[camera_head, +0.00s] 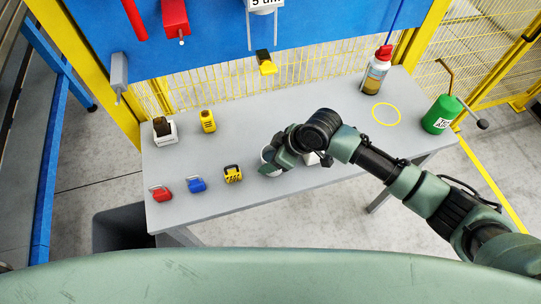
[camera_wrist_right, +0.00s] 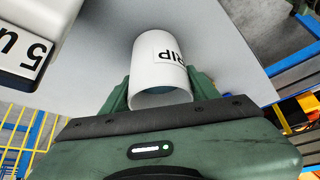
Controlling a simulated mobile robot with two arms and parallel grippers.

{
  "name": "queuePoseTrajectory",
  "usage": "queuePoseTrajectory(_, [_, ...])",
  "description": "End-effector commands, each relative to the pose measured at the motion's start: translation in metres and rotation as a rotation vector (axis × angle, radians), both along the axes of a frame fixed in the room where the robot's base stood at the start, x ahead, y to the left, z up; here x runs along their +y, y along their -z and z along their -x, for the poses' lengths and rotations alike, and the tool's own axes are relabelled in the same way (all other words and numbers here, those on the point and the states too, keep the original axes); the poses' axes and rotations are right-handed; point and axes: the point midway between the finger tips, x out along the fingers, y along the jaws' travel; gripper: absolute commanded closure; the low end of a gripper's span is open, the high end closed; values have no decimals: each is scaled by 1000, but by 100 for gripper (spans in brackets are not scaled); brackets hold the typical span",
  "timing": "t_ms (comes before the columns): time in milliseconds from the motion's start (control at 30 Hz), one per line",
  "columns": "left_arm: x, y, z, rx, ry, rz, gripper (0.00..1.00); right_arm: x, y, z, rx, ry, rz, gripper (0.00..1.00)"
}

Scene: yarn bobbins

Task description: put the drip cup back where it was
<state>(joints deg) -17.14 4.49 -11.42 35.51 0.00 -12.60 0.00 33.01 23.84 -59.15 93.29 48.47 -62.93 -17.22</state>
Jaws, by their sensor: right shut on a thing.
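The drip cup (camera_wrist_right: 160,62) is a white cylinder with a black-lettered label, of which "RIP" shows in the right wrist view. It lies between the two fingers of my right gripper (camera_wrist_right: 160,92), which is shut on it. In the head view my right gripper (camera_head: 280,157) is over the front middle of the grey table, and only a white edge of the cup (camera_head: 266,155) shows beside it. I cannot tell whether the cup touches the table. A yellow ring (camera_head: 374,111) is marked on the table at the right. My left gripper is out of view.
On the grey table (camera_head: 240,130) stand a red padlock (camera_head: 161,194), a blue padlock (camera_head: 197,185), a yellow-black block (camera_head: 233,174), a yellow device (camera_head: 208,122), a white box (camera_head: 165,134) and a red-capped bottle (camera_head: 376,75). A green can (camera_head: 438,116) is at the right.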

Motion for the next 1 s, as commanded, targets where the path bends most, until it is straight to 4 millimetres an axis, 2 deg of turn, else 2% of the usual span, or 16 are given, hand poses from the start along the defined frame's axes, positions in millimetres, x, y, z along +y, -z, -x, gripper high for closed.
queuePoseTrajectory(33, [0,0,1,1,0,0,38,0,1,0,0,0,0,35])
queuePoseTrajectory(100, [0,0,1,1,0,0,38,0,1,0,0,0,0,19])
queuePoseTrajectory(367, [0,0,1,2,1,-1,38,0,0,0,0,0,0,19])
queuePoseTrajectory(533, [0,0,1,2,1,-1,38,-3,-8,0,-1,0,0,19])
queuePoseTrajectory(1000, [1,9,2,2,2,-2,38,-46,-87,16,-2,0,0,19])
